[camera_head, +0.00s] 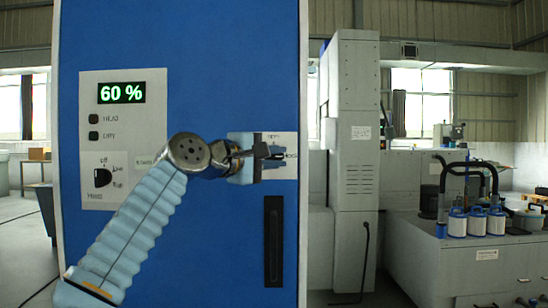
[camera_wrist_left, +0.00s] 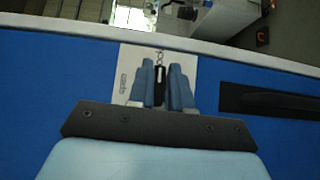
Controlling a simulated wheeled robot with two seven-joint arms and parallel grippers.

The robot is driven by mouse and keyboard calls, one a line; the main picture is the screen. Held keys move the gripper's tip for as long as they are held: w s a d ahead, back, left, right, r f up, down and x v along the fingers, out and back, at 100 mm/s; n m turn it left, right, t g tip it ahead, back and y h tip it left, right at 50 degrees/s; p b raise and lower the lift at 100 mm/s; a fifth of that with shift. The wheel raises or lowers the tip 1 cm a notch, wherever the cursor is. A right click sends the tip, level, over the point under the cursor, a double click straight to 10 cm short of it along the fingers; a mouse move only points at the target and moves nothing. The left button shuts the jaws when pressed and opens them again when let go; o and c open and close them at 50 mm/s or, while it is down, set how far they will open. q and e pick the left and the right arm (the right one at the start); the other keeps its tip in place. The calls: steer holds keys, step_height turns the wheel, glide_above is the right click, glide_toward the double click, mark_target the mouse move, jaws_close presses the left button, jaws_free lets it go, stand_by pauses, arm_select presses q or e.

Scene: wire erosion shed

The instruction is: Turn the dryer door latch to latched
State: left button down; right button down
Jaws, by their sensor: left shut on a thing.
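The blue dryer door (camera_head: 215,60) fills the middle of the head view. Its latch sits on a white label plate (camera_head: 285,140) near the door's right edge; the latch is mostly hidden by my gripper there. In the left wrist view the dark latch handle (camera_wrist_left: 159,86) lies between the blue fingers, over the white plate (camera_wrist_left: 128,82). My left gripper (camera_head: 262,152) is at the plate, and its fingers, also in the left wrist view (camera_wrist_left: 160,88), are shut on the handle. The plate's lettering is too small and partly covered to read fully. My right gripper is out of view.
A dark recessed pull (camera_head: 273,242) is below the latch. A control panel (camera_head: 123,137) reading 60 % is left of my arm. A grey cabinet (camera_head: 355,130) stands to the right, and a bench with several blue-and-white canisters (camera_head: 477,222) is farther right.

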arm_select(q)
steer(key=shift+a, duration=0.1)
steer(key=c, duration=1.1)
jaws_free()
steer(key=shift+w, duration=0.1)
steer(key=shift+s+a+f+b, duration=0.1)
steer(key=shift+s+a+b, duration=0.1)
steer(key=shift+s+b, duration=0.1)
steer(key=shift+b+v, duration=2.4)
steer(key=shift+v, duration=4.05)
